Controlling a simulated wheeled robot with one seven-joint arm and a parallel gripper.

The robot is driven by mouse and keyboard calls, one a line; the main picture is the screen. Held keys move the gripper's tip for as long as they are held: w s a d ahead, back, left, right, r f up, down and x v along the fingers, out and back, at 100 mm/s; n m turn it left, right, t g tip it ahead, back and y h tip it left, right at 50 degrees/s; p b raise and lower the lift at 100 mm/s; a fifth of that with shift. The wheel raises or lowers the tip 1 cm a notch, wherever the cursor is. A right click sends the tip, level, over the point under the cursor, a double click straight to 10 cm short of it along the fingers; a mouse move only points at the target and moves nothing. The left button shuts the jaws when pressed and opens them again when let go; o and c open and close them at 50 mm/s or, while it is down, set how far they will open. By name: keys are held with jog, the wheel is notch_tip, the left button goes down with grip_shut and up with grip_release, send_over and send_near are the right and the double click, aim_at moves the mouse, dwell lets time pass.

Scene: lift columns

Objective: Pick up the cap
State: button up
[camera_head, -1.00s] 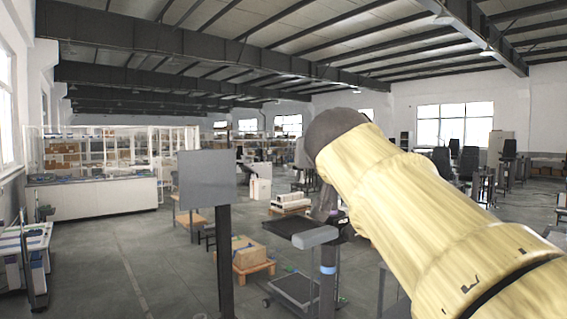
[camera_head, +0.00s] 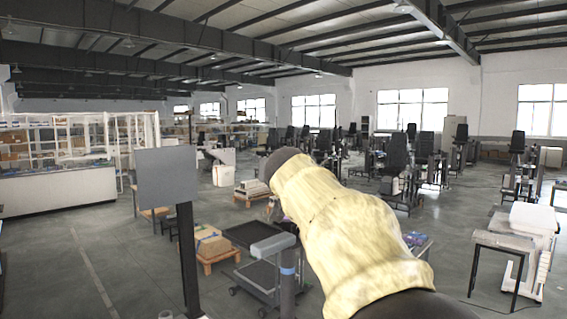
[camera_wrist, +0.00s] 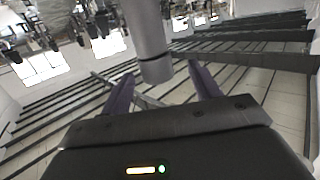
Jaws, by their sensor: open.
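My gripper (camera_wrist: 160,74) shows in the wrist view, its two dark fingers spread apart. A grey cylinder (camera_wrist: 147,28) comes down from the top of that view, and its slightly wider end piece (camera_wrist: 156,69) appears between the fingers. I cannot tell its distance, whether it touches them, or whether this end piece is the cap. I see no other clear cap. In the head view my arm, in a pale yellow cover, fills the lower middle, and my gripper cannot be made out there.
A grey panel (camera_head: 167,178) stands on a dark post at the left. A dark cart (camera_head: 257,252) and a box (camera_head: 207,241) on a pallet are beyond it. A white-topped stand (camera_head: 532,218) is at the right. Grey floor is open at the lower left.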

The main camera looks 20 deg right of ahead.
jog(key=shift+s, duration=0.2)
jog(key=p+x, duration=0.1)
jog(key=x, duration=0.1)
jog(key=p+x, duration=0.2)
jog(key=x, duration=0.1)
jog(key=shift+d+r, duration=0.15)
jog(key=shift+r, duration=0.05)
jog(key=shift+w, duration=0.1)
jog(key=shift+c, duration=0.4)
jog(key=c, duration=1.1)
